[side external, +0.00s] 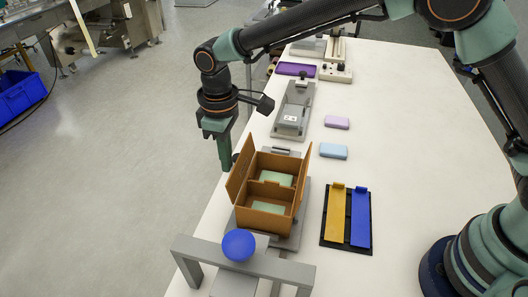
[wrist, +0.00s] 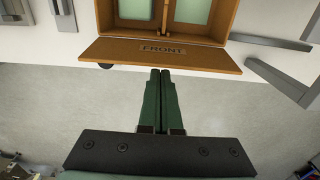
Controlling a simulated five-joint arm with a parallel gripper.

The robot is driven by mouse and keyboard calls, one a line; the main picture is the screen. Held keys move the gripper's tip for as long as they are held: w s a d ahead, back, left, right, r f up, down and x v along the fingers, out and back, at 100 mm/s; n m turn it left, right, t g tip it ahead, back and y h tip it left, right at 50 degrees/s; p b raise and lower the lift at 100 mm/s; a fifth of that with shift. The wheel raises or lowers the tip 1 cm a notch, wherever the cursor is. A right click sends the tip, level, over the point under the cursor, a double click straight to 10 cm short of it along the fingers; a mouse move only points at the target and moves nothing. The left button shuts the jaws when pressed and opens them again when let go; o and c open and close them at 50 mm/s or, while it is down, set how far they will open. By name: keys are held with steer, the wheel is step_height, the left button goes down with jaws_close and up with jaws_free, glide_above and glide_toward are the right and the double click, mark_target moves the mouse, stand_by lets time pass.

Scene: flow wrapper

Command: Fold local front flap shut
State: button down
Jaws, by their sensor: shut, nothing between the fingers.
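An orange-brown box (side external: 270,208) stands on a grey fixture, with a pale green block (side external: 276,178) in one compartment and another pale green block (side external: 268,207) in the other. Its front flap (side external: 239,172) stands open on the left side, leaning outward; in the wrist view the front flap (wrist: 190,55) carries the word FRONT. Another flap (side external: 303,180) stands up on the right side. My gripper (side external: 226,168) is shut and empty, pointing down just outside the front flap. In the wrist view my gripper's fingertips (wrist: 160,72) are at the flap's outer edge; whether they touch it I cannot tell.
A grey frame (side external: 282,268) with a blue knob (side external: 238,244) stands close in front of the box. A black tray (side external: 348,244) with yellow and blue strips lies to the right. Light blue (side external: 333,152) and lilac blocks (side external: 337,122) lie farther back. The table's right part is clear.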

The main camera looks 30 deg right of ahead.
mark_target(240, 156)
stand_by(0.3)
steer(key=shift+s+d, duration=1.35)
steer(key=shift+s, duration=0.05)
steer(key=shift+w+a+r, duration=0.15)
steer(key=shift+r, duration=0.45)
steer(key=shift+w+a+r, duration=0.1)
steer(key=shift+r, duration=0.5)
steer(key=shift+w+a+r, duration=0.15)
steer(key=shift+r, duration=0.45)
steer(key=shift+d, duration=0.1)
